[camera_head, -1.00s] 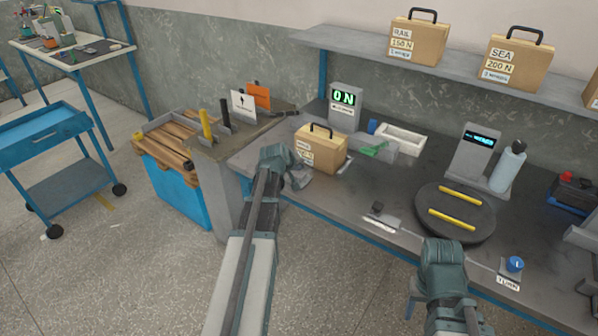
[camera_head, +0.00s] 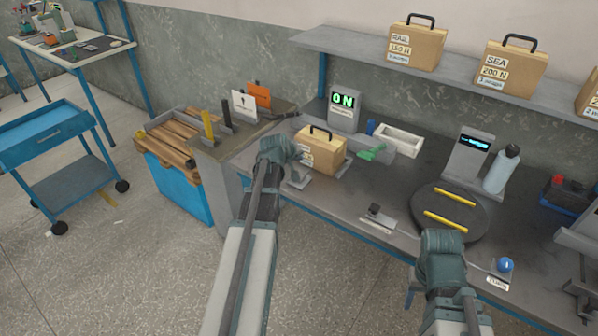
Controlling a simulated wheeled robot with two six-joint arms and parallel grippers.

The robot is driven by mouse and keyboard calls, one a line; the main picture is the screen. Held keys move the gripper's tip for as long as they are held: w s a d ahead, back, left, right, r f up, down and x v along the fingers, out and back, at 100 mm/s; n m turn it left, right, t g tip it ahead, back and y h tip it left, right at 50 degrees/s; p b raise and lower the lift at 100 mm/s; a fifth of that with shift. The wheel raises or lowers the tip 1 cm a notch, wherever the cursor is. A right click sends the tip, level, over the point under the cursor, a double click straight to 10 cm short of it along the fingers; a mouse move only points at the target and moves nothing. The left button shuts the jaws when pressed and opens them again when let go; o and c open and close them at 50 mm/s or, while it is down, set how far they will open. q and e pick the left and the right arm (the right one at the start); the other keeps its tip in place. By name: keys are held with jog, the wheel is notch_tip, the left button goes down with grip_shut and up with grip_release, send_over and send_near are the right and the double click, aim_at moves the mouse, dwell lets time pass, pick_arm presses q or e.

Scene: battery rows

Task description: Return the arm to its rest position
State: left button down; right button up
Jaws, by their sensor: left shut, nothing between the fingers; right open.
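My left arm reaches in from the bottom, and its gripper (camera_head: 296,172) is shut and empty, low over the bench's front left edge. It is in front of the tan box with a black handle (camera_head: 322,150) and partly hides its left side and label. I cannot tell whether they touch. My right arm comes in from the bottom right. Its gripper (camera_head: 408,296) is mostly hidden behind its own wrist, beside the bench's front edge, and it holds nothing that I can see.
The grey bench (camera_head: 345,192) carries a display reading "0 N" (camera_head: 345,108), a white tray (camera_head: 398,138), a dark round plate (camera_head: 424,206) with two yellow bars, a bottle (camera_head: 501,170) and a blue knob (camera_head: 505,265). A shelf with labelled cases hangs above. Open floor lies left of my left arm.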

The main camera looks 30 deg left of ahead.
pick_arm(q)
jog(key=shift+f, duration=0.1)
dwell(0.6)
jog(key=s+d+f+m+g+h, duration=0.1)
jog(key=s+d+f+m+g, duration=0.2)
jog(key=d, duration=0.8)
jog(key=s+d+f+m+g+h, duration=0.1)
jog(key=s+d+m, duration=0.25)
jog(key=d, duration=0.75)
jog(key=s+d+m+g+y+p, duration=0.1)
jog(key=s+d+m+g, duration=0.1)
jog(key=s+d+m, duration=0.2)
jog(key=s+d+m+g+y, duration=0.1)
jog(key=s+d+m+g, duration=0.2)
jog(key=s+d, duration=0.7)
jog(key=s, duration=0.5)
jog(key=shift+s+d+f+m+g+p, duration=0.3)
jog(key=shift+s+d+f+m+p, duration=0.05)
